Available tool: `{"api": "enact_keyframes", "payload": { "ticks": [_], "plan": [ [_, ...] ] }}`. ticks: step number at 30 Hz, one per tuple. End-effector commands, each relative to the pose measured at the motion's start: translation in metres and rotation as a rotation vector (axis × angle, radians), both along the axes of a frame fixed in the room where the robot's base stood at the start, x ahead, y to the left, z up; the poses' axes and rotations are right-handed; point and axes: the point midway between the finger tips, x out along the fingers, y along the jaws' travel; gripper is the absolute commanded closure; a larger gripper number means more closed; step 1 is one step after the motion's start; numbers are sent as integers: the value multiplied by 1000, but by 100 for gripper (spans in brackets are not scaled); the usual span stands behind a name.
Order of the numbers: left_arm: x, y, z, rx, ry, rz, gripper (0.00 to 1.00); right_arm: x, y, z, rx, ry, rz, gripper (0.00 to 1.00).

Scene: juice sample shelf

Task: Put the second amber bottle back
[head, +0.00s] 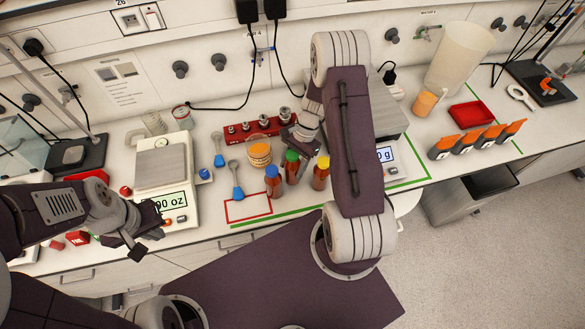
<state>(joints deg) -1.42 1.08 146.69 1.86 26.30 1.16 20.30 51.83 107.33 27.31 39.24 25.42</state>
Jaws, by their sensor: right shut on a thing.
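Three amber bottles stand close together at the table's front: one with a blue cap (272,182), one with a green cap (292,170) in the middle, and one with a yellow cap (321,175) on the right. My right gripper (298,147) comes down from behind at the green cap and is shut on the green-capped bottle; its fingers partly hide the grip. Whether the bottle's base touches the table is hard to tell. My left gripper (148,240) is open and empty in front of the left scale.
A red-outlined rectangle (248,208) lies left of the bottles. An orange jar (260,154), blue-tipped scoops (237,188) and a red weight block (257,127) stand nearby. A scale (163,175) is at left; my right arm partly hides another scale (390,154).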

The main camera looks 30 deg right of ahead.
Motion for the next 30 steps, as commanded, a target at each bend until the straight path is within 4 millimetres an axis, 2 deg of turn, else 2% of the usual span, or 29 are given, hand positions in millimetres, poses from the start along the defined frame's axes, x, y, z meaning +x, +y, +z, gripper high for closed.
{"api": "enact_keyframes", "payload": {
  "ticks": [1, 5, 14, 15, 17, 25, 30],
  "plan": [
    [0, 0, 7, 0, 0, 0, 100, -2, 1, -7, 2, 6, 0, 100],
    [0, 0, 10, 0, 0, 0, 100, -1, 0, -23, 0, 2, -1, 100],
    [0, 0, 6, 0, 0, 0, 100, 0, 0, -28, 0, 0, 0, 100],
    [0, 0, 6, 0, 0, 0, 100, 0, 0, -27, -1, 0, 0, 43],
    [0, 0, 7, 0, 0, 0, 100, 0, 0, -27, -1, 0, 0, 27],
    [0, 0, 7, 0, 0, 0, 100, 0, 0, -27, -1, 0, 0, 27],
    [0, 0, 5, 0, 0, 0, 100, 2, -3, -18, -1, -4, 1, 27]
  ]
}}
